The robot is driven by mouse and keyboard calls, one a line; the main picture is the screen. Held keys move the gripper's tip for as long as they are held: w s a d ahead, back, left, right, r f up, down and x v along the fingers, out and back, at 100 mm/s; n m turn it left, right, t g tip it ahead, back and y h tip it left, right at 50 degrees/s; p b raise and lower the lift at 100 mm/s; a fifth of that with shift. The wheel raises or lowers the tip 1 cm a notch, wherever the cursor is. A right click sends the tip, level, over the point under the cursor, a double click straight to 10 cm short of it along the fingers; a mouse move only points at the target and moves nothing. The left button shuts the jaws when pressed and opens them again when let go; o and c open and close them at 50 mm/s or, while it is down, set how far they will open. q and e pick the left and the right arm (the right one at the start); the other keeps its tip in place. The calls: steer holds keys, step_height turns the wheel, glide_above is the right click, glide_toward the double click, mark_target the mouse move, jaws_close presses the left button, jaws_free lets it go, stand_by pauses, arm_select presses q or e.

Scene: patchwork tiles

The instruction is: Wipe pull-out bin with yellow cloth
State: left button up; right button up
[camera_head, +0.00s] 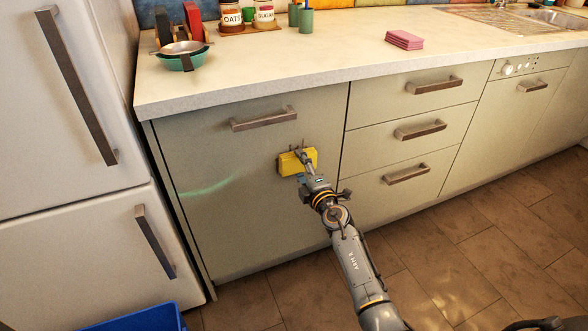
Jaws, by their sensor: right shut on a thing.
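The pull-out bin front (240,200) is a wide grey-green cabinet panel with a bar handle (263,119) near its top. It is closed flush under the counter. My right gripper (300,158) is shut on the yellow cloth (288,165), a small folded block. The cloth is at the right half of the panel, below the handle, and looks pressed to its face. A pale greenish streak (210,188) shows on the panel to the left of the cloth. My left gripper is not in view.
A white fridge (75,185) stands at the left, with a blue container (140,320) on the floor before it. Drawers (410,132) are to the right. The counter (345,65) holds pink folded cloths (404,39), a bowl (181,61) and jars. The tiled floor (460,255) is mostly clear.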

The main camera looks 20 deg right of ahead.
mark_target(313, 160)
steer(key=shift+d, duration=2.05)
steer(key=shift+w+r, duration=0.1)
steer(key=shift+r, duration=0.1)
